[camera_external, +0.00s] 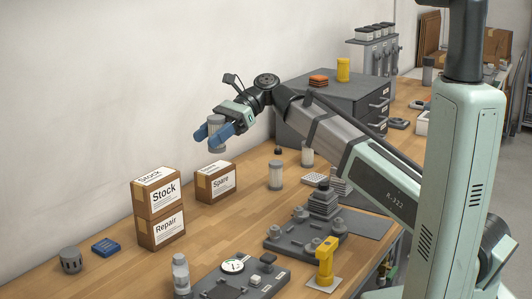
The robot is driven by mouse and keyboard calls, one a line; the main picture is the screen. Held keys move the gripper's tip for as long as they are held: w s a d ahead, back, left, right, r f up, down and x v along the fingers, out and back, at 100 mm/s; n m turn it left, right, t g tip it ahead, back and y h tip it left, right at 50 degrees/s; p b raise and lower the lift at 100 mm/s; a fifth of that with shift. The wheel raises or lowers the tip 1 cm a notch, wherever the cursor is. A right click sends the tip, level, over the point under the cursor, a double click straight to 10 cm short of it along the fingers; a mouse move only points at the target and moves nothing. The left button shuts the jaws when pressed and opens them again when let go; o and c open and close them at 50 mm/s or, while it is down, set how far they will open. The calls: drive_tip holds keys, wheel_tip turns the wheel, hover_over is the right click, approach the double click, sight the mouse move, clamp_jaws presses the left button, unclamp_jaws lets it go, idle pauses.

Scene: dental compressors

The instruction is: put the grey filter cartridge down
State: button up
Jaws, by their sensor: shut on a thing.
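My gripper (213,134) has blue fingers and is at the upper left of the external view, above the wooden workbench. It is shut on the grey filter cartridge (217,146), a light grey cylinder held about upright in the air. The fingers hide part of the cartridge. The held cartridge appears above and behind the box marked Spare in the picture; its exact height over the bench is hard to tell.
A Stock box (157,193) sits on a Repair box (162,231); a Spare box (216,182) stands nearby. A grey drawer cabinet (337,129) is behind the arm. Bare wood lies between the boxes and compressor parts.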

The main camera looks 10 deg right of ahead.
drive_tip(key=w+d+m+t+y, duration=0.1)
drive_tip(key=w+d+m+t, duration=0.4)
drive_tip(key=w+d, duration=0.95)
drive_tip(key=w+d+m+t+y, duration=0.1)
drive_tip(key=w+d+m+t, duration=0.35)
drive_tip(key=w+d, duration=1)
drive_tip(key=w+d+m+t+h, duration=0.1)
drive_tip(key=d+m+t+h, duration=0.2)
drive_tip(key=d, duration=1.3)
drive_tip(key=w+d+m+t+h, duration=0.1)
drive_tip(key=w+d+m+t, duration=0.2)
drive_tip(key=d, duration=1.3)
drive_tip(key=shift+t, duration=0.65)
drive_tip(key=shift+s+f, duration=0.2)
drive_tip(key=shift+f, duration=3.25)
drive_tip(key=shift+s+f, duration=0.2)
drive_tip(key=shift+f, duration=3.25)
drive_tip(key=shift+s+f, duration=0.2)
drive_tip(key=shift+f, duration=3.25)
drive_tip(key=shift+f, duration=0.1)
drive_tip(key=o, duration=1.1)
